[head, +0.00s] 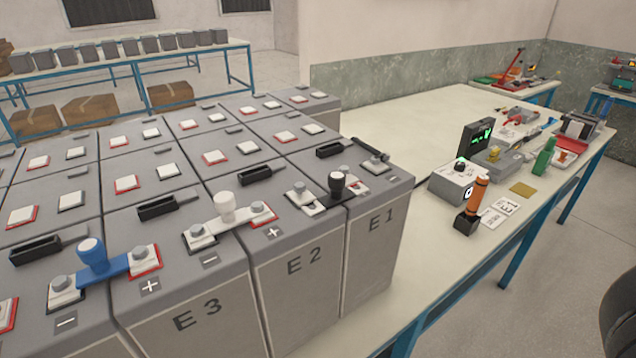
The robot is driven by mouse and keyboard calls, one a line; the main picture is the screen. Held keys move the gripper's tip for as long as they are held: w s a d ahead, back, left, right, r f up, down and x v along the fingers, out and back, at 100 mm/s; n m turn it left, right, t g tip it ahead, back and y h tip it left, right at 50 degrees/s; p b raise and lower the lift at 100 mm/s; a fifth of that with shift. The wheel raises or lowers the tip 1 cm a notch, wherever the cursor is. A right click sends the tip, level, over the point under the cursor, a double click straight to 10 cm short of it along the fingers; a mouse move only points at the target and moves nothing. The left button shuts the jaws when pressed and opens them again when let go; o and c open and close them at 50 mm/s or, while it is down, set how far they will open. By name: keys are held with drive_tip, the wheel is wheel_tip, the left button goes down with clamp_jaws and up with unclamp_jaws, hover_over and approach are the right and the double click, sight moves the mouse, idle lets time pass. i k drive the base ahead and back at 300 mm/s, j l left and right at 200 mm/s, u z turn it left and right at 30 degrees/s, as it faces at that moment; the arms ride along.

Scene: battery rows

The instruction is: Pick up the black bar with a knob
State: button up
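The black bar with a knob (337,186) is on top of the grey battery cells at the front right of the block. Its round black knob stands upright, and the bar lies across the seam between the cells marked E2 (304,262) and E1 (382,221), close to their bolted terminals. A white bar with a knob (225,210) spans the terminals to its left, between E3 (198,314) and E2. A blue bar with a knob (95,256) lies further left. My gripper is not in view.
Black handles (262,173) stick up from the cell tops.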

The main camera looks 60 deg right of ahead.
sight(339, 193)
drive_tip(key=k+l+u, duration=0.1)
drive_tip(key=l, duration=0.3)
drive_tip(key=k+l, duration=0.15)
drive_tip(key=l, duration=0.25)
drive_tip(key=k+l+u, duration=0.15)
drive_tip(key=l, duration=0.3)
drive_tip(key=k+l, duration=0.1)
drive_tip(key=l, duration=0.25)
drive_tip(key=k+l+u, duration=0.15)
drive_tip(key=l, duration=0.25)
